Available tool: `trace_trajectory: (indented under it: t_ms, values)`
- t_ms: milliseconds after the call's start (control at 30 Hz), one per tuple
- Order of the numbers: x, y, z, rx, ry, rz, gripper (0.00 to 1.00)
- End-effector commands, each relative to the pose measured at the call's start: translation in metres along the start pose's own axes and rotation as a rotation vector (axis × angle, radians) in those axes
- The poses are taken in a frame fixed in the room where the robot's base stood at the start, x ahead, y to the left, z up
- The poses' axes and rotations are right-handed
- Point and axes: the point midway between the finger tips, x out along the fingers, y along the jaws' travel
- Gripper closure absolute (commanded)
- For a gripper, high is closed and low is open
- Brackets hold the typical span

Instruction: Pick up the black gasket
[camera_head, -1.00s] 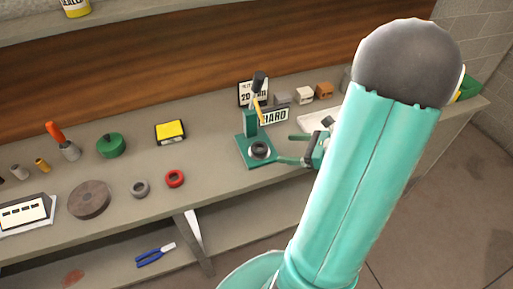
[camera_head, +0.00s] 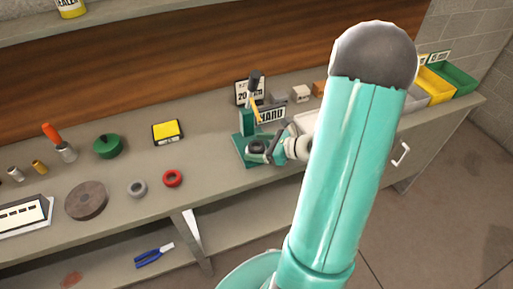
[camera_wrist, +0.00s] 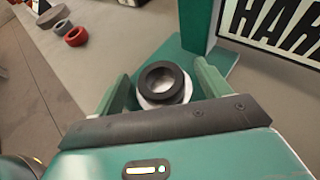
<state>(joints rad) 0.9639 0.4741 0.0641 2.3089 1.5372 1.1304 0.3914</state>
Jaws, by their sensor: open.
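The black gasket (camera_wrist: 164,80) is a thick dark ring lying on a pale round seat on the base of a green press (camera_head: 248,121). In the head view the gasket (camera_head: 257,146) is partly hidden by my gripper. My gripper (camera_wrist: 160,84) is open, with one green finger on each side of the gasket in the wrist view. No contact between fingers and gasket is visible. In the head view my gripper (camera_head: 268,150) is at the press base.
A "HARD" sign (camera_wrist: 275,28) stands close behind the press. A red ring (camera_head: 173,178) and a grey ring (camera_head: 137,188) lie on the bench to the left. Grey, yellow and green bins (camera_head: 455,80) stand at the right end.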

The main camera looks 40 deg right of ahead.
Motion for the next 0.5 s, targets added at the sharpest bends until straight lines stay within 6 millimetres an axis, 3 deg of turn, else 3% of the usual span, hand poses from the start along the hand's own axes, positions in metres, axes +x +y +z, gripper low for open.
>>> trace_trajectory:
  t_ms: [67,300,500]
  values:
    - [-0.0003,0.0,0.0001,0.0,0.0,0.0,0.26]
    - [-0.0006,0.0,0.0001,0.0,0.0,0.0,0.72]
    - [-0.0007,0.0,0.0002,0.0,-0.001,0.0,0.76]
